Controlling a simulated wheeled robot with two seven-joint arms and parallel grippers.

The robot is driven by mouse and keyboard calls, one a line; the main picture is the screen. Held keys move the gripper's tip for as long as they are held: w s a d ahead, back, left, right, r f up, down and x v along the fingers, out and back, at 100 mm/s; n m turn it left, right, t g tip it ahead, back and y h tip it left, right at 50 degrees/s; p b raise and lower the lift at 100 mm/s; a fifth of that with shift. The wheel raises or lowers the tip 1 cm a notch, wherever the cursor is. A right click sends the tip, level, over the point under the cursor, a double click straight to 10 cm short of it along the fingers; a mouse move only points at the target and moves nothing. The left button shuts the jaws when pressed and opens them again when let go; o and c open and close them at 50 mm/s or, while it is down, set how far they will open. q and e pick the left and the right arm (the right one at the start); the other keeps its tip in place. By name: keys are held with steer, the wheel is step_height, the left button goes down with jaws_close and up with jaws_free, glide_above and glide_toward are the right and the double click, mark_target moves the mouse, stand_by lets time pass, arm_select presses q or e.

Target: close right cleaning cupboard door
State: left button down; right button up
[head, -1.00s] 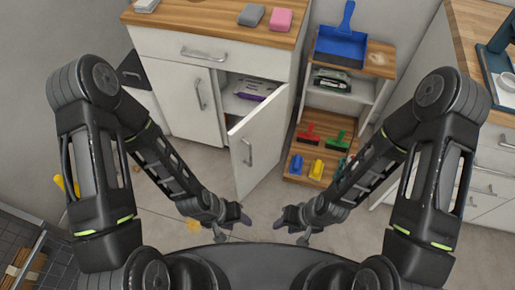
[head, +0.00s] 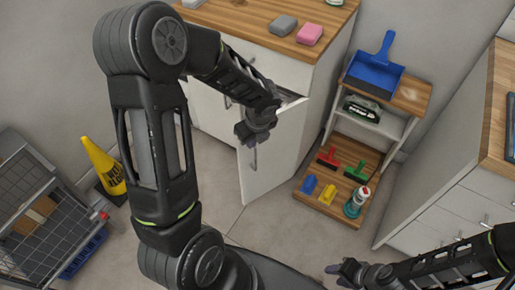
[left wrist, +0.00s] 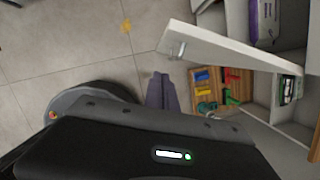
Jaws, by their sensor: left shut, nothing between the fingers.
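The white right cupboard door (head: 283,155) stands open, swung out from the white cupboard below the wooden counter. Its metal handle (head: 254,160) is on the outer face. In the left wrist view, the door (left wrist: 232,47) shows edge-on, and a purple-and-white pack (left wrist: 264,22) shows inside the cupboard. My left gripper (head: 252,138) is shut and empty, in front of the door's upper part in the head view.
A wooden-shelved rack to the right holds a blue dustpan (head: 374,75), brushes and a spray bottle (head: 356,202). A yellow floor sign (head: 103,165) and a wire cart (head: 40,215) stand at left. White drawers (head: 455,205) stand at right. The floor before the door is clear.

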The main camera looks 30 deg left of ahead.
arm_select(q)
steer(key=shift+s+m, duration=0.1)
steer(key=shift+m, duration=0.2)
steer(key=shift+a+f, duration=0.1)
glide_above(244, 149)
steer(key=s+d, duration=0.1)
steer(key=s, duration=0.2)
step_height(244, 149, down, 10)
steer(key=shift+w, duration=0.15)
steer(key=shift+r, duration=0.2)
